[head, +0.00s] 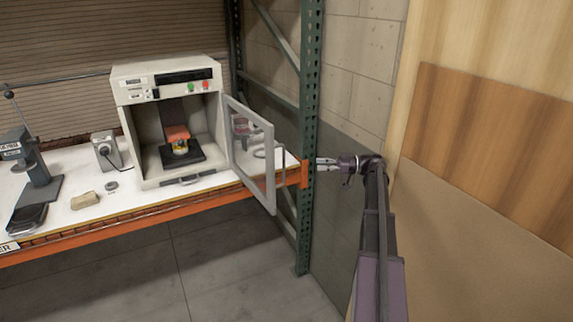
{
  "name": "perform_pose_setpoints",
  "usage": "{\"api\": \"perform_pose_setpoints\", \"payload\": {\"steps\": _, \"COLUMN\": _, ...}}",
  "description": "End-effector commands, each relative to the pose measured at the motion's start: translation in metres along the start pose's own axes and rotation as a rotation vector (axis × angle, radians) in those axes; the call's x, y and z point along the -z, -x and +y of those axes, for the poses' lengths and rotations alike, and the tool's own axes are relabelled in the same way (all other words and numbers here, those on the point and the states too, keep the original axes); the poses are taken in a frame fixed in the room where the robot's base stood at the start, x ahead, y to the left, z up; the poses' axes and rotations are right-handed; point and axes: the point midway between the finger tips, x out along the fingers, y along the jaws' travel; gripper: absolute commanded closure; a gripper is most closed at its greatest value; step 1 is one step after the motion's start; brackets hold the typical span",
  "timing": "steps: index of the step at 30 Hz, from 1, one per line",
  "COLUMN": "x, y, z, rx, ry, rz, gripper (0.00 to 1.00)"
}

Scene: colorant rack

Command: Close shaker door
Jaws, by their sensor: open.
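The shaker (165,78) is a beige cabinet on the white shelf top, with a dark display and red and green buttons on its upper front. Its door (270,165), a grey frame with a clear pane, stands swung open to the right and reaches past the shelf's front edge. Inside the shaker, a small can with a yellow band (180,147) sits on a black plate under an orange-red block. My gripper (318,164) is open and empty, pointing left. In the picture it is right of the door, by the green rack post; its exact distance from the door cannot be told.
The green rack post (309,110) stands between the door and my arm in the picture. An orange beam (140,217) runs along the shelf front. A press (30,165), a grey box (106,151) and a tan block (84,200) are left of the shaker. The floor in front is clear.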

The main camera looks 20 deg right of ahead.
Motion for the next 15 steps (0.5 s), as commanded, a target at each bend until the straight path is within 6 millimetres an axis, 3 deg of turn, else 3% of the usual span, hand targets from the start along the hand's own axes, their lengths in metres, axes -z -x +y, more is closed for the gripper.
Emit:
{"api": "perform_pose_setpoints", "payload": {"steps": 8, "x": 0.0, "y": -0.029, "z": -0.001, "rx": 0.002, "ry": -0.001, "rz": 0.0, "gripper": 0.49}}
{"api": "perform_pose_setpoints", "payload": {"steps": 15, "x": 0.0, "y": -0.066, "z": -0.001, "rx": 0.002, "ry": -0.001, "rz": 0.0, "gripper": 0.49}}
